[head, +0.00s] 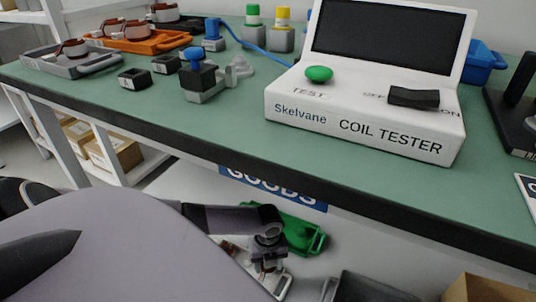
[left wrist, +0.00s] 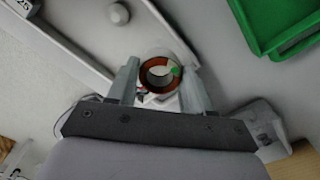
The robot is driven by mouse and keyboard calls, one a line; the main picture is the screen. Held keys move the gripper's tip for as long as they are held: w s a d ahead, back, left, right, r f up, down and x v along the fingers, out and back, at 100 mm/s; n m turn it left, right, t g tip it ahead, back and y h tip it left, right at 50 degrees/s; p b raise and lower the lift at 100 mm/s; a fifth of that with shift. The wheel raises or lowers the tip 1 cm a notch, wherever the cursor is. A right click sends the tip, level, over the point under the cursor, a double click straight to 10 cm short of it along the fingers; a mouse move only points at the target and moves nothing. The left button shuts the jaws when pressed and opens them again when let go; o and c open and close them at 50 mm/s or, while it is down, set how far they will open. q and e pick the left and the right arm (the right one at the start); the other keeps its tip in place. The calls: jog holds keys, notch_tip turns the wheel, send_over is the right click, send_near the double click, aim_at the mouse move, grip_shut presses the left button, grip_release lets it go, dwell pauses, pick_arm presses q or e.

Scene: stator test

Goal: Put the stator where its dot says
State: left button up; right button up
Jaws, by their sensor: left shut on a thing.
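The stator (left wrist: 148,80), a ring with copper-brown windings, sits between the two fingers of my left gripper (left wrist: 160,75) in the left wrist view. The fingers are shut on it from both sides. A green dot (left wrist: 176,70) shows on the ring's right side. In the head view my left gripper (head: 268,256) points down, below the table's front edge; the stator cannot be made out clearly there. A green tray (head: 302,234) lies low beside the gripper, and it also shows in the left wrist view (left wrist: 268,32). My right gripper is not in view.
On the green table (head: 225,130) stand a white coil tester (head: 365,125), an orange tray (head: 165,44) and a grey tray (head: 75,70) with stators. A blue GOODS sign (head: 272,190) hangs at the front. A dark bin (head: 375,288) and cardboard box (head: 490,290) stand low right.

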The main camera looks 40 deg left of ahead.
pick_arm(q)
jog(key=shift+f+b, duration=0.3)
jog(key=shift+f, duration=0.25)
jog(key=shift+f, duration=0.2)
dwell(0.4)
jog(key=o, duration=1)
jog(key=shift+r, duration=0.15)
jog(key=shift+r+p, duration=2.4)
jog(key=shift+p, duration=0.2)
